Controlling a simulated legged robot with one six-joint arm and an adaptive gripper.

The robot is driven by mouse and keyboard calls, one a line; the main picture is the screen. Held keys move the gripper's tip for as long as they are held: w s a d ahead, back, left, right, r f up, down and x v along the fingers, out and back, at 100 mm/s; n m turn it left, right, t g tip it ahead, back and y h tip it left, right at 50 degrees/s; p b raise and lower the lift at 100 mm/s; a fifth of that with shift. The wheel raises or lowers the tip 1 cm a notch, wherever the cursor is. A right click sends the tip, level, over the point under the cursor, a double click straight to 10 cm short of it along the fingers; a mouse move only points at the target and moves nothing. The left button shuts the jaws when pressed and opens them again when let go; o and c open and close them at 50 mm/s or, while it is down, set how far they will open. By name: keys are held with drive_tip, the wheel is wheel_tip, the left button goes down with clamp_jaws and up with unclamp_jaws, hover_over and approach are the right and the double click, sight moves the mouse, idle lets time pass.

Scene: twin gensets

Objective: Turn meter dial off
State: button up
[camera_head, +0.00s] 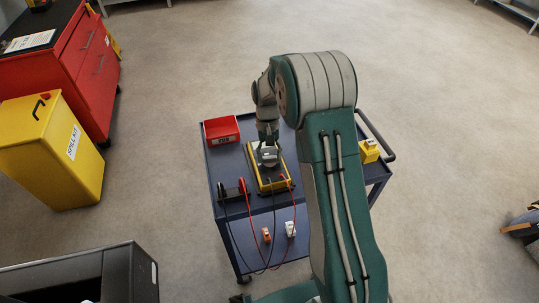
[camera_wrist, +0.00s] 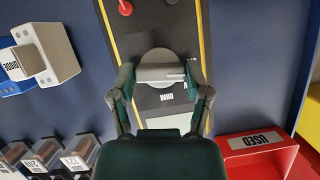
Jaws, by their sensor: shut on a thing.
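The yellow-edged meter (camera_head: 269,177) lies on the blue cart, with red and black leads at its near end. In the wrist view its dark face (camera_wrist: 150,30) fills the middle, with a red plug (camera_wrist: 125,7) at the top. The round grey dial (camera_wrist: 159,68) sits between the fingers of my gripper (camera_wrist: 160,84), which is shut on it from both sides. In the head view my gripper (camera_head: 267,143) is over the meter from above. The dial's pointer setting cannot be read; my gripper covers part of the face.
A red bin (camera_head: 221,130) stands at the cart's far left corner; it also shows in the wrist view (camera_wrist: 258,143). Black and red probes (camera_head: 235,190) stand left of the meter. A yellow box (camera_head: 369,151) is on the right. A yellow spill kit bin (camera_head: 50,150) stands on the floor.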

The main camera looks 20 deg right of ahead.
drive_tip(key=shift+f+n+h, duration=0.1)
drive_tip(key=shift+n+h, duration=0.2)
drive_tip(key=shift+n, duration=0.5)
drive_tip(key=shift+s, duration=0.1)
drive_tip(key=o, duration=1.2)
drive_tip(key=shift+c, duration=0.2)
drive_tip(key=v, duration=1.2)
